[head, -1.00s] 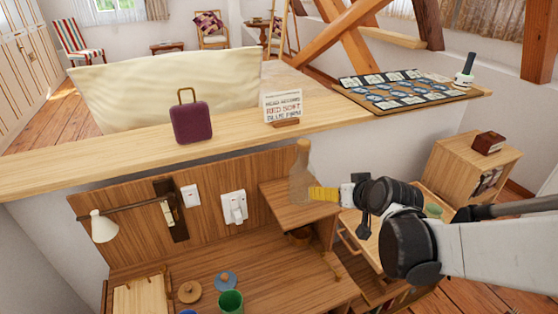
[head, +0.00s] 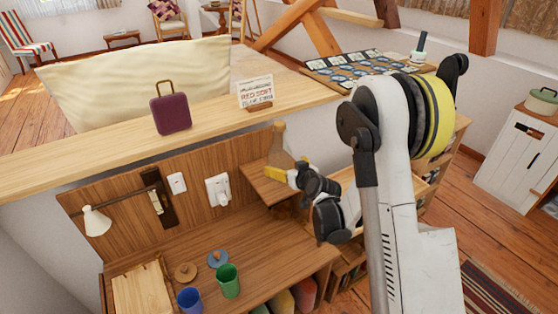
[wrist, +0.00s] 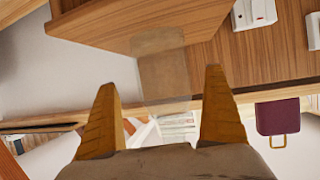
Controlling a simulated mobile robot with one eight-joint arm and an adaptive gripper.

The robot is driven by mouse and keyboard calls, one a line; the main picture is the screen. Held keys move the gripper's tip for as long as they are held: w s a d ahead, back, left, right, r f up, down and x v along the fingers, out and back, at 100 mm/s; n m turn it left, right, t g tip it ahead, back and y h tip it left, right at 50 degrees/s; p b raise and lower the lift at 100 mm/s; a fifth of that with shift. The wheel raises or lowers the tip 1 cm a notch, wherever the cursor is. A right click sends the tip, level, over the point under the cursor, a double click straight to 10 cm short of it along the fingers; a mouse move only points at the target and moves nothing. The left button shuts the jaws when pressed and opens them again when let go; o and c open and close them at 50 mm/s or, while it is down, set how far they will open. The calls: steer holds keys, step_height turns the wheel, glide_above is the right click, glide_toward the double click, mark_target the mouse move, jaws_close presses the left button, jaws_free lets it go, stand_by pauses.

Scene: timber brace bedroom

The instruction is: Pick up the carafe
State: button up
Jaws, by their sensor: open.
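The carafe (head: 279,140) is a tan, see-through bottle with a slim neck, standing upright on a small raised wooden shelf (head: 262,184). In the wrist view the carafe (wrist: 163,75) appears inverted, below the shelf board (wrist: 110,25). My gripper (head: 274,173) has yellow fingers and overlaps the carafe's lower part in the head view. In the wrist view my gripper (wrist: 160,79) is open, with one finger on each side of the carafe in the picture. I cannot tell how deep the carafe sits between them, and no contact is visible.
The desk below has a green cup (head: 228,281), a blue cup (head: 189,299) and lids. A wall lamp (head: 96,220) is at left.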

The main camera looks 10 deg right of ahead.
steer(key=b+x, duration=0.1)
steer(key=x, duration=0.4)
steer(key=shift+w+a+f+b, duration=0.1)
steer(key=shift+w+a+b, duration=0.1)
steer(key=shift+b, duration=0.15)
steer(key=c, duration=1.4)
